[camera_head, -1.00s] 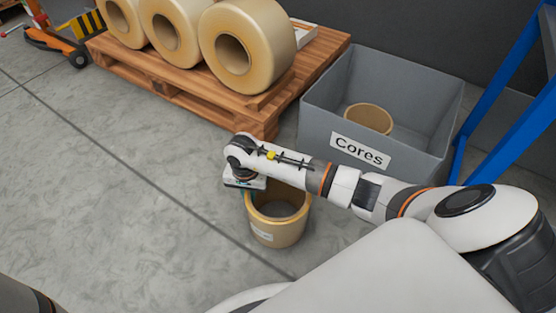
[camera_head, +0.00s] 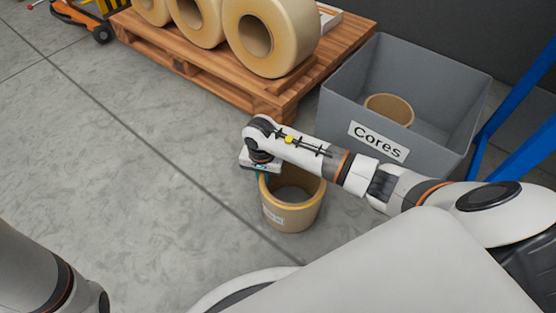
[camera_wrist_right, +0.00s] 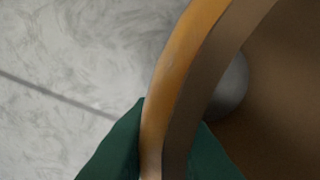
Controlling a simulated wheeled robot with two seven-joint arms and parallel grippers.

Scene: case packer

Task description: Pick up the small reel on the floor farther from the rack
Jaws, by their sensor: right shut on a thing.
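The small reel (camera_head: 292,212) is a tan hollow cylinder with a white label, upright and open at the top, in the lower middle of the head view. My right gripper (camera_head: 265,174) is at its upper left rim, pointing down. In the right wrist view, the green finger pads of the gripper (camera_wrist_right: 160,140) stand on either side of the reel's wall (camera_wrist_right: 172,85), shut on it. Whether the reel's base touches the floor I cannot tell. My left gripper is out of view; only part of the left arm shows at lower left.
A grey bin (camera_head: 340,112) labelled Cores holds another tan ring (camera_head: 390,107). A wooden pallet (camera_head: 240,88) carries large tan rolls (camera_head: 285,55). Blue rack posts (camera_head: 512,80) stand at the right. An orange pallet jack (camera_head: 75,15) is at upper left. The left floor is clear.

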